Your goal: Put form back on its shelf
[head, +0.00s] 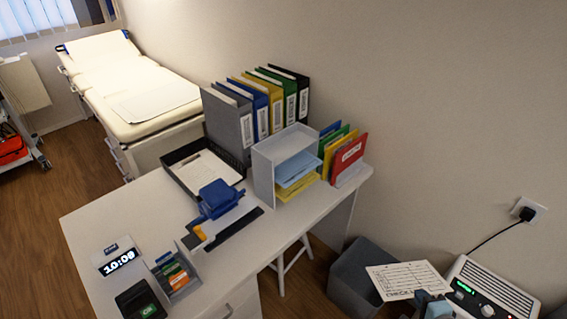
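The form (405,278) is a white printed sheet with a table and large lettering near its lower edge, at the lower right. My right gripper (430,298) is at the form's near edge and appears shut on it, holding it in the air near the grey bin. The fingertips are small and partly hidden by the sheet. The shelf (263,180) is a small light-grey open unit on the white desk, with blue sheets on its upper level and yellow ones below. My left gripper is out of view.
A grey bin (352,285) and a white device (490,290) are at lower right.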

